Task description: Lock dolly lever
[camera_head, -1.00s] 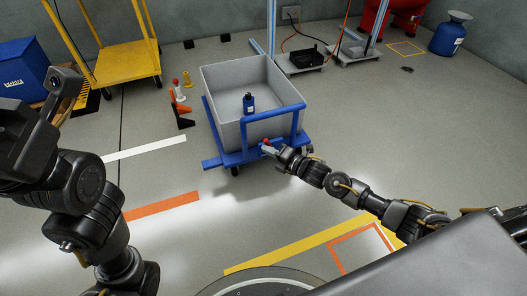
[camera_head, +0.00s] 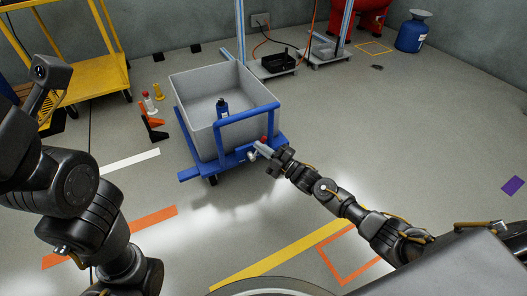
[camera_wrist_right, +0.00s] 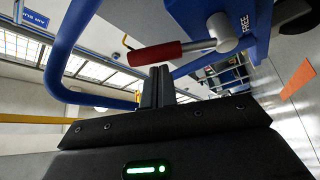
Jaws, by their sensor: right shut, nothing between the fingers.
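The blue dolly (camera_head: 188,174) carries a grey bin (camera_head: 190,110) and stands in the middle of the head view. Its lever has a red grip (camera_head: 264,139) near the dolly's front right corner. In the right wrist view the lever's red grip (camera_wrist_right: 156,53) points left from a silver pivot (camera_wrist_right: 222,30), beside the word FREE on a blue plate. My right gripper (camera_head: 258,149) is shut and empty, close to the lever. Its fingers (camera_wrist_right: 158,82) lie just below the red grip in the wrist view; contact cannot be told. My left arm shows at the left, its fingers out of view.
A blue bottle (camera_head: 222,108) stands in the bin, behind the dolly's blue handle bar (camera_head: 247,116). A yellow cart (camera_head: 90,83) is farther left. The floor in front and to the right is clear.

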